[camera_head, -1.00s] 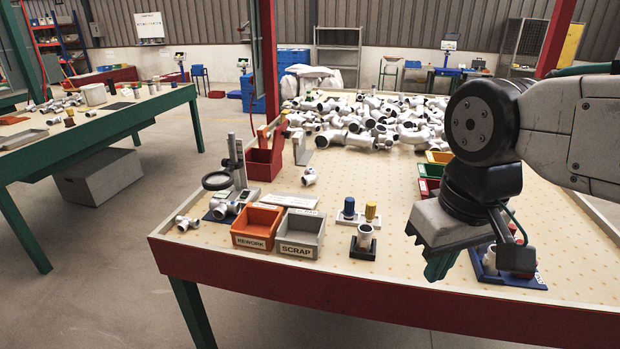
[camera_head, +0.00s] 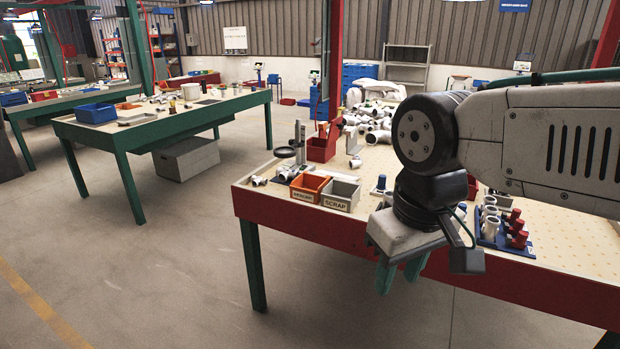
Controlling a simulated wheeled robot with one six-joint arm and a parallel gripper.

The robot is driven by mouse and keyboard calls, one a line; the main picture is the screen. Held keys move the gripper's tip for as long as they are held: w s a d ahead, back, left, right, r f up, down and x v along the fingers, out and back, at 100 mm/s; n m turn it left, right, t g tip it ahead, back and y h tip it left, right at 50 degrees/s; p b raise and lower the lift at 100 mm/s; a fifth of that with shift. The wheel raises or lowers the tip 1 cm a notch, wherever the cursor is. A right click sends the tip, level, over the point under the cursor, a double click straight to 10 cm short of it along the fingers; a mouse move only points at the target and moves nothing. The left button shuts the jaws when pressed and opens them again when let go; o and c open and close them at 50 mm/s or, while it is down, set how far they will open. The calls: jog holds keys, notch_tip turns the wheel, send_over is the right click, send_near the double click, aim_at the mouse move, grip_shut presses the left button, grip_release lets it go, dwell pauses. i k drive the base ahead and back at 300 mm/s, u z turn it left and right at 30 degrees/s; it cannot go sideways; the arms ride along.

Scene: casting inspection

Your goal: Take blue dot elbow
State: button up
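No blue dot can be made out on any fitting at this size. White pipe fittings lie in a heap (camera_head: 376,136) at the back of the red-edged table, partly hidden by my arm. A single small white fitting (camera_head: 355,162) lies in front of the heap. Another white fitting (camera_head: 258,181) lies at the table's left end, beside the magnifier stand. My gripper (camera_head: 401,273) hangs in front of the table's front edge, fingers down. Its two green fingers are apart with nothing seen between them.
An orange REWORK bin (camera_head: 309,188) and a grey SCRAP bin (camera_head: 341,194) stand near the front edge. A blue rack (camera_head: 491,234) with white fittings and red-capped parts is right of my gripper. A green table (camera_head: 165,122) stands left across open floor.

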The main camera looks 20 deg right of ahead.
aim_at(356, 161)
jog(key=z, duration=1.25)
jog(key=k, duration=0.1)
jog(key=u, duration=2.1)
jog(key=i, duration=1.4)
jog(key=z, duration=0.45)
jog(key=i, duration=0.8)
jog(key=z, duration=1.5)
jog(key=i, duration=0.65)
jog(key=z, duration=0.6)
